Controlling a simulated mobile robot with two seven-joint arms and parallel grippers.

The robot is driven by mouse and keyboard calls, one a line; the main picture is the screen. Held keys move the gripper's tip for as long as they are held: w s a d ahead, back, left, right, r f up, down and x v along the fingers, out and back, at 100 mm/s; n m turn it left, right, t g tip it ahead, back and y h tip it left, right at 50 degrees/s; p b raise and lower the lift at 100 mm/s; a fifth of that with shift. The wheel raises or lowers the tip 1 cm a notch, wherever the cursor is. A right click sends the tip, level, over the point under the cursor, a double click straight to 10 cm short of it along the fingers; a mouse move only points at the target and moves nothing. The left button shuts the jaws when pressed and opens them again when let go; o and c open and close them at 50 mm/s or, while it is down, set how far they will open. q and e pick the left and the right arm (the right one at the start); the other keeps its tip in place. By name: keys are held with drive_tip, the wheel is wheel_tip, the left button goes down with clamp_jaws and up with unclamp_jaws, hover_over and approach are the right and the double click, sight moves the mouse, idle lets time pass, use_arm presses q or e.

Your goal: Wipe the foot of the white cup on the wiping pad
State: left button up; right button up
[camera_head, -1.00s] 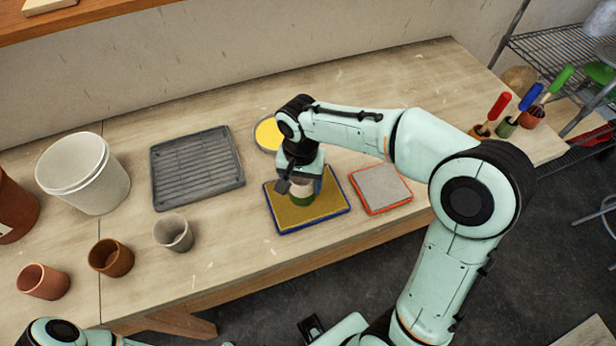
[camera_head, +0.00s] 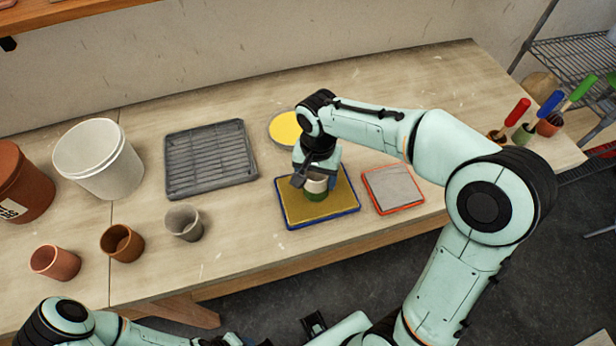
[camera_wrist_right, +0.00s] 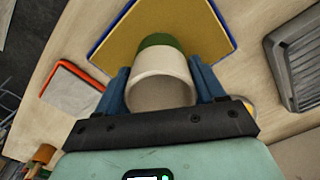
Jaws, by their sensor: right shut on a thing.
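The white cup (camera_head: 316,186) has a green lower part and is upright over the wiping pad (camera_head: 341,205), a yellow-brown mat with a blue border.
A red-edged grey pad (camera_head: 393,188) lies right of the wiping pad. A yellow disc-topped dish (camera_head: 284,128) is behind it. A grey ribbed tray (camera_head: 211,158), a grey cup (camera_head: 184,223), brown cups (camera_head: 122,243) and a white bucket (camera_head: 98,160) stand left. Colored-handled tools (camera_head: 516,112) stand far right.

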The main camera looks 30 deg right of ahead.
drive_tip(key=shift+s+d, duration=0.25)
drive_tip(key=shift+d, duration=0.75)
drive_tip(key=shift+s+d, duration=0.25)
drive_tip(key=shift+d, duration=0.75)
drive_tip(key=shift+w+a+f, duration=0.1)
drive_tip(key=shift+w+a, duration=0.15)
drive_tip(key=shift+a, duration=0.75)
drive_tip(key=shift+w+a+f, duration=0.1)
drive_tip(key=shift+w+a, duration=0.1)
drive_tip(key=shift+a, duration=0.75)
drive_tip(key=shift+w+a+r, duration=0.1)
drive_tip(key=shift+w+a, duration=0.15)
drive_tip(key=shift+a, duration=0.75)
drive_tip(key=shift+w+a, duration=0.25)
drive_tip(key=shift+a, duration=0.75)
use_arm(q)
drive_tip(key=shift+r, duration=0.1)
drive_tip(key=shift+w, duration=0.1)
drive_tip(key=w+r+p, duration=0.1)
drive_tip(key=r, duration=0.1)
drive_tip(key=w+r+p, duration=0.2)
drive_tip(key=shift+w+r+p, duration=0.1)
drive_tip(key=shift+r+p, duration=0.1)
drive_tip(key=shift+p, duration=0.1)
use_arm(e)
wheel_tip(320, 180, up, 6)
